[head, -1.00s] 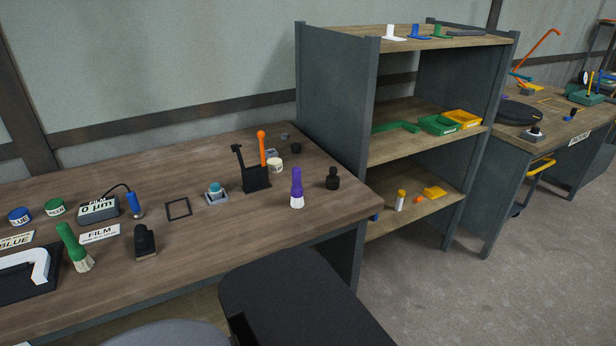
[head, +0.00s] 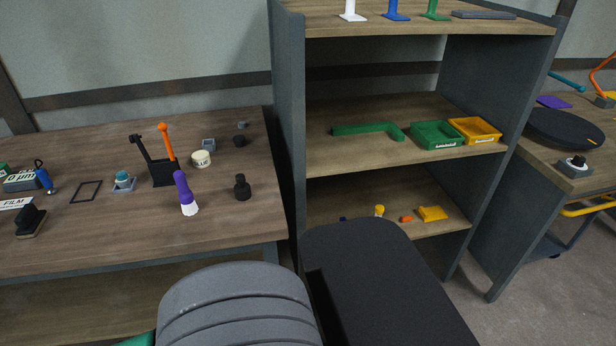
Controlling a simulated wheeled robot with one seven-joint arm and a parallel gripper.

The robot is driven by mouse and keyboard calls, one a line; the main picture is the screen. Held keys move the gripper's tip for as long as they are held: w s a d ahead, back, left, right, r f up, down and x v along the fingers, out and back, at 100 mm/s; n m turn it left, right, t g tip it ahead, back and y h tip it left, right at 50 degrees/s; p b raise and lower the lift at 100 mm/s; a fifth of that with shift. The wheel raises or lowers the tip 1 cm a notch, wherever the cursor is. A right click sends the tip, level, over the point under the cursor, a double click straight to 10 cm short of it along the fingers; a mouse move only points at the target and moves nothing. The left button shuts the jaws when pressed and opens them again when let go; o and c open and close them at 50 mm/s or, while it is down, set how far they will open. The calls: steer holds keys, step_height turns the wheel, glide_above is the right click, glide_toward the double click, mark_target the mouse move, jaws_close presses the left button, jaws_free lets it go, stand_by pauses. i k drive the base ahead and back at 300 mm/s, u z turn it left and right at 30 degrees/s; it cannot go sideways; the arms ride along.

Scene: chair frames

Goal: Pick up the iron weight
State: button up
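A small black knobbed piece (head: 242,187), which looks like the iron weight, stands upright near the right end of the wooden workbench (head: 120,240). It is just right of a purple-handled brush (head: 185,194) and apart from it. A smaller dark round piece (head: 239,141) sits farther back on the bench; I cannot tell what it is. My gripper is not in view. Large grey and black parts of my own body fill the bottom middle of the view.
A black holder with an orange-handled tool (head: 167,150) and a cream jar (head: 201,158) stand behind the brush. A grey shelf unit (head: 288,110) rises at the bench's right end, with green and yellow bins (head: 437,135). Bare floor (head: 530,310) lies at right.

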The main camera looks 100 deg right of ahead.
mark_target(241, 190)
steer(key=k, duration=0.6)
steer(key=z, duration=1.1)
steer(key=i, duration=0.5)
steer(key=z, duration=0.05)
